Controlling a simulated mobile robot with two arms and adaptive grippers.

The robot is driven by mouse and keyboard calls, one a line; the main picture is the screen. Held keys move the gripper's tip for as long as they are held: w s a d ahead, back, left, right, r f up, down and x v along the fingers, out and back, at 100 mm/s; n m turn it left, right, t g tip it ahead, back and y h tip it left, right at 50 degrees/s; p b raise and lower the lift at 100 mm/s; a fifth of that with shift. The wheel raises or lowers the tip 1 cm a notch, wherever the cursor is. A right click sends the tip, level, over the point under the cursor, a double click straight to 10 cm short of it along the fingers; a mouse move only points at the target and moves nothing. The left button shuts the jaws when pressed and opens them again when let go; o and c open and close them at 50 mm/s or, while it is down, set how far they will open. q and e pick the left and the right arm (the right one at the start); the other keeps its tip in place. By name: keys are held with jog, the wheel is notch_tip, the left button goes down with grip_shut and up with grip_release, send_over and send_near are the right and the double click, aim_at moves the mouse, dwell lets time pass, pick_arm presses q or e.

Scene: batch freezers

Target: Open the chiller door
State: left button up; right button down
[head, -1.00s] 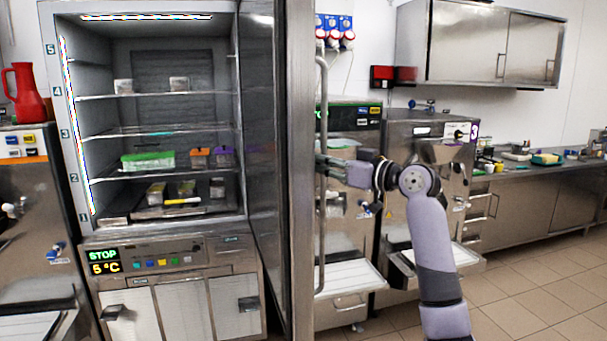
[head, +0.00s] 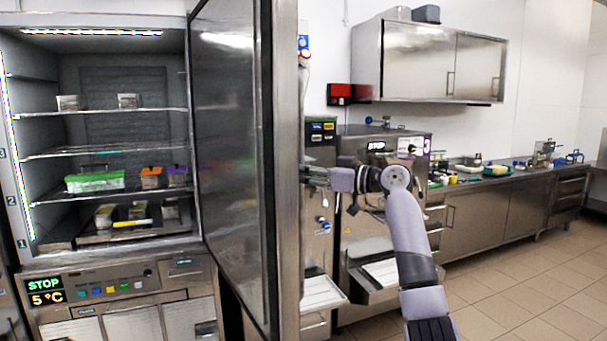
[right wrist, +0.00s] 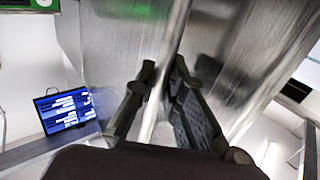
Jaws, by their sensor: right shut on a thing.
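The chiller door (head: 232,150) stands open, swung out to the right of the chiller cabinet (head: 95,262), with its inner face in the head view. My right gripper (head: 308,175) is at the door's outer edge, partly hidden behind it. In the right wrist view the vertical bar handle (right wrist: 165,75) runs between the two dark fingers of my right gripper (right wrist: 160,92), which are shut on it. My left gripper is not in view.
Inside the chiller, wire shelves (head: 105,150) hold a green-lidded box (head: 95,180) and other containers. Dispensing machines (head: 375,215) stand behind my right arm. A counter (head: 500,180) lines the right wall. Tiled floor (head: 530,290) is clear at the right.

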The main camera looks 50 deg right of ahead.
jog(key=c, duration=2)
grip_release()
jog(key=shift+c, duration=0.2)
jog(key=o, duration=0.4)
jog(key=shift+w+f, duration=0.1)
jog(key=shift+w, duration=0.25)
jog(key=shift+s, duration=0.15)
jog(key=shift+s, duration=0.1)
jog(key=s+d, duration=0.2)
jog(key=s, duration=0.9)
jog(key=shift+s, duration=0.35)
jog(key=shift+d, duration=0.1)
